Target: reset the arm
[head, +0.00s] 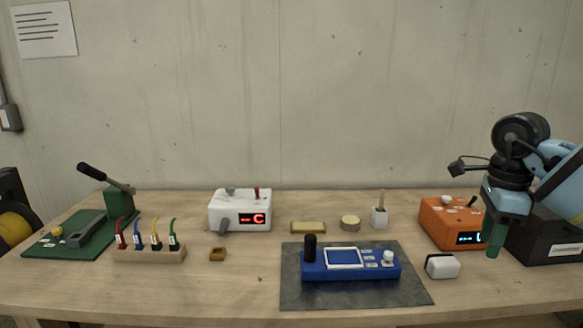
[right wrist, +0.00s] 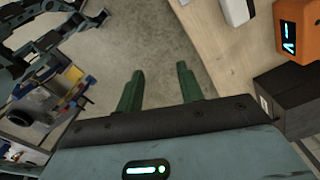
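My right gripper (head: 493,244) hangs at the right side of the head view, fingers pointing down. It is in front of the orange box with a display (head: 447,222) and beside the black bin (head: 545,236). In the right wrist view its two green fingers (right wrist: 160,84) stand apart with nothing between them, with bare floor behind. My left gripper is not in the head view.
The wooden table holds a blue device (head: 350,272) on a grey mat (head: 300,299), a white block (head: 442,266), a white box with a red display (head: 240,211), a rack of coloured tools (head: 150,256) and a green lever press (head: 120,204). The table's front middle-left is clear.

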